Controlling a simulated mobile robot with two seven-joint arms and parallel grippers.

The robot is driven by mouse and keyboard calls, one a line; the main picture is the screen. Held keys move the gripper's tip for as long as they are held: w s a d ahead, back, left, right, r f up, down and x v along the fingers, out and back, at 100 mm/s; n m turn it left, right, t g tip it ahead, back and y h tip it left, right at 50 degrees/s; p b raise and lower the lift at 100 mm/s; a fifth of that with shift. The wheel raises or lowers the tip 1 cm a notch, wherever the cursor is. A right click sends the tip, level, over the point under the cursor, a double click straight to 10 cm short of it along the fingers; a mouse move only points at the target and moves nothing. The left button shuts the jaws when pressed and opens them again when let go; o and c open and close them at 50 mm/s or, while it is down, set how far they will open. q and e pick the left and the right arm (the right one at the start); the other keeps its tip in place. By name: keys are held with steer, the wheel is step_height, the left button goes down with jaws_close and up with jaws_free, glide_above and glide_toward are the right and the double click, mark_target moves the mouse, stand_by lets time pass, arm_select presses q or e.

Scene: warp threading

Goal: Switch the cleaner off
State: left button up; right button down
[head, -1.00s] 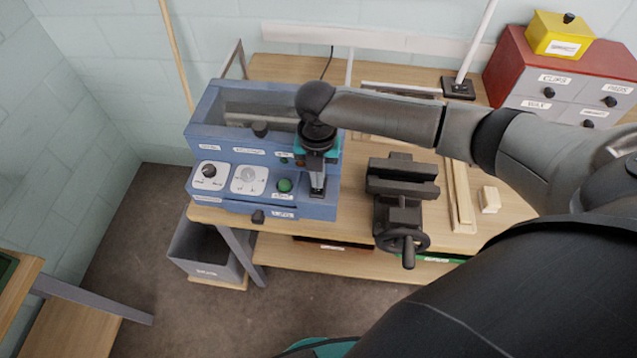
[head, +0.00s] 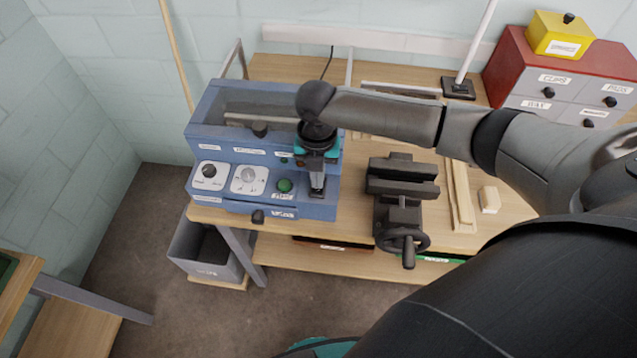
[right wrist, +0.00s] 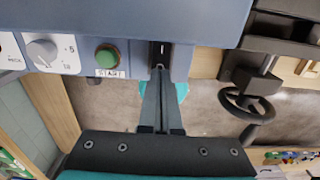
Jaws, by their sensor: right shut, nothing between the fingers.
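The cleaner is a blue machine (head: 220,130) at the left end of the bench, with a black knob (head: 209,171), a white dial (head: 249,178) and a round green START button (head: 285,185) on its front. My right gripper (head: 317,190) points down at the right end of this front, right of the green button. In the right wrist view the green button (right wrist: 107,58) is left of my shut, empty fingers (right wrist: 160,70). Their tips are at a dark upright slot or switch (right wrist: 163,50) on the blue panel; contact and its setting cannot be told. My left gripper is not in view.
A black vise (head: 402,185) stands on the bench right of the cleaner; its handwheel (right wrist: 246,105) also shows in the right wrist view. A grey bin (head: 205,255) is below the cleaner. A red-topped drawer cabinet (head: 560,70) stands at the back right.

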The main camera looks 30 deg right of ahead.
mark_target(317, 191)
steer(key=shift+f+b, duration=0.55)
steer(key=shift+f, duration=0.4)
stand_by(0.4)
steer(key=shift+r, duration=0.1)
step_height(317, 191, up, 7)
steer(key=p, duration=0.7)
steer(key=shift+p, duration=0.4)
steer(key=shift+s+a, duration=0.1)
